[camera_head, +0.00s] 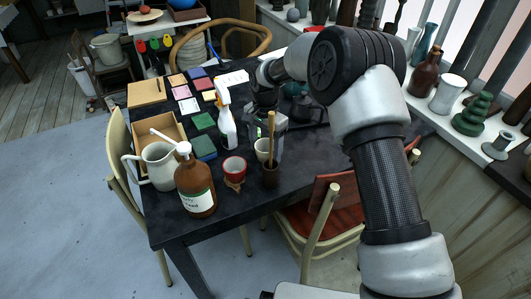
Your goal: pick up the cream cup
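The cream cup (261,150) stands on the dark table (180,229), right of the white spray bottle and behind a brown cup holding a brush. The brush handle and the brown cup cover part of its right side. My gripper (267,133) points down from my arm right at the cream cup, at or just above its rim. The fingers are small and partly covered by the brush handle. I cannot tell whether they touch the cup or how far apart they are.
Close around the cup stand a brown cup (271,176) with a tall brush, a red cup (233,167), a spray bottle (227,129) and a green box (203,148). A brown bottle (195,188) and a pitcher (158,166) stand left. The table's front-left corner is clear.

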